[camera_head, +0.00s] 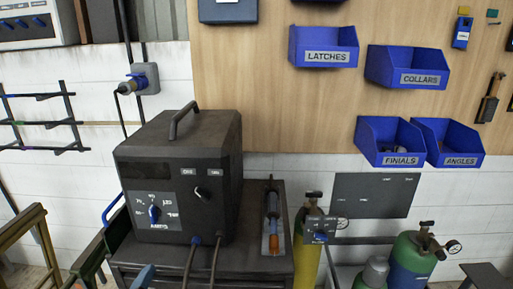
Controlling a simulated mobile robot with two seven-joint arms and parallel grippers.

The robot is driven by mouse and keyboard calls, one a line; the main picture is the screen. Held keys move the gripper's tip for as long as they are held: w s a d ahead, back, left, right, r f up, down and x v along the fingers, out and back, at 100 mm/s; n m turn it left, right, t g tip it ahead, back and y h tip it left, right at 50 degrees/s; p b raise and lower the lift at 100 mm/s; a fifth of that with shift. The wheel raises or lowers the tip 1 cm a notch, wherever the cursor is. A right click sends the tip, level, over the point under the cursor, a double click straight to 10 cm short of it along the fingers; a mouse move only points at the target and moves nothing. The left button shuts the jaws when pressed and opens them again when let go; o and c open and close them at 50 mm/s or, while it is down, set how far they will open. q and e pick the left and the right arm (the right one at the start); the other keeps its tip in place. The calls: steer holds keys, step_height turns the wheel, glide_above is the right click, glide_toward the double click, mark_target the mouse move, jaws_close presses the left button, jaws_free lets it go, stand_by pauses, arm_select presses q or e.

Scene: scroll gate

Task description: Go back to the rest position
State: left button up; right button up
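Neither of my grippers shows clearly in the head view, and I cannot tell whether either is open or shut. A black machine (180,180) with a top handle, a blue knob and a black knob stands on a dark cart (262,267). A tool with an orange end (273,243) lies in a narrow tray on the cart, right of the machine. Two cables run down from the machine's front.
Blue bins labelled LATCHES (325,57), COLLARS (417,79), FINIALS (400,161) and ANGLES (462,161) hang on a wooden board. A yellow cylinder (307,265) and a green cylinder (412,255) stand right of the cart. A wall socket (146,77) holds a plug.

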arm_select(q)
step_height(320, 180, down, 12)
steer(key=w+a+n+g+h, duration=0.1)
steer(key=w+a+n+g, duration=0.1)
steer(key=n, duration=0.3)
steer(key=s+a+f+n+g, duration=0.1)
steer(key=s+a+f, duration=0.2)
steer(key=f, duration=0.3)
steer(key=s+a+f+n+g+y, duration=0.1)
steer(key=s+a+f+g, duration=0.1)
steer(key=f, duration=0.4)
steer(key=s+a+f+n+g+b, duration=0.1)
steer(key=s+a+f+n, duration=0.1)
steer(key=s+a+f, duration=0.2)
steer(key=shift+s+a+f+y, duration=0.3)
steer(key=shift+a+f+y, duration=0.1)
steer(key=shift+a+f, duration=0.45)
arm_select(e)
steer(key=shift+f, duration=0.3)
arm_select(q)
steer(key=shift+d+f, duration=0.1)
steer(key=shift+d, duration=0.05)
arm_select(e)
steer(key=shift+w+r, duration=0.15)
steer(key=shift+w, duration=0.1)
